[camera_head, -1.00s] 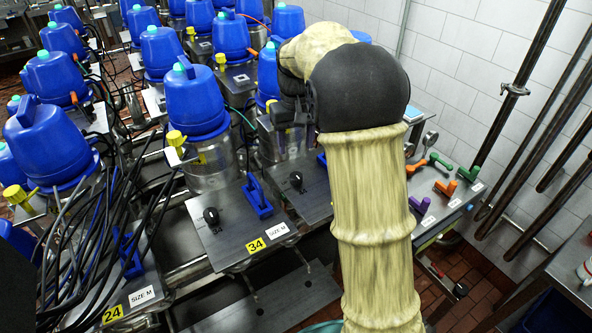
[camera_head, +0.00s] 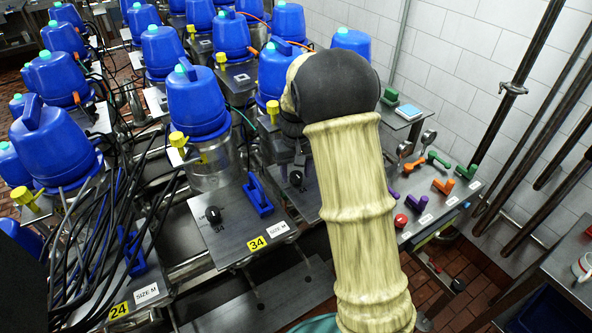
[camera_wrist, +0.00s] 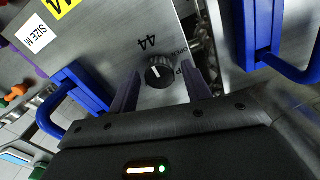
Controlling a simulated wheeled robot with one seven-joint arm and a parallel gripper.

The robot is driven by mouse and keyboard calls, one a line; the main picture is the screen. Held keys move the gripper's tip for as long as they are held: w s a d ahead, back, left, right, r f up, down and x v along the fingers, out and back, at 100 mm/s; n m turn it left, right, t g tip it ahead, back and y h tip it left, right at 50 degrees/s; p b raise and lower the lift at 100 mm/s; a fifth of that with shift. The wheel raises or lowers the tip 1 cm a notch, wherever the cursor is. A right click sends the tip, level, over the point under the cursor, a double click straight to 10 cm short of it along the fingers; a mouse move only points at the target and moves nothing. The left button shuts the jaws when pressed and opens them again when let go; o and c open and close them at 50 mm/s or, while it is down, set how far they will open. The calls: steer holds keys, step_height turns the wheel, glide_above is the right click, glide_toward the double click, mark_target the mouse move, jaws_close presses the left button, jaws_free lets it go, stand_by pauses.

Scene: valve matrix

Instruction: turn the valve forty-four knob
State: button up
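The valve forty-four knob (camera_wrist: 160,72) is black and round with a white pointer line. It sits on a metal plate marked 44 (camera_wrist: 146,42) in the wrist view. My gripper (camera_wrist: 160,76) is open, its two dark fingers spread to either side of the knob. I cannot tell whether either finger touches it. In the head view a black knob (camera_head: 297,178) shows on the plate behind plate 34, just left of my arm. My arm hides much of that plate and the fingers there.
Blue handles (camera_wrist: 74,92) and (camera_wrist: 258,45) flank the knob in the wrist view. Plate 34 with its own black knob (camera_head: 212,214) and blue handle (camera_head: 257,196) is nearer. A side table (camera_head: 445,202) with coloured handles stands at right.

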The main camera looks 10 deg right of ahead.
steer(key=c, duration=0.8)
steer(key=shift+o, duration=0.2)
steer(key=shift+n, duration=0.4)
steer(key=n, duration=0.4)
steer(key=shift+r, duration=0.1)
steer(key=n, duration=0.5)
steer(key=shift+w, duration=0.1)
steer(key=o, duration=1)
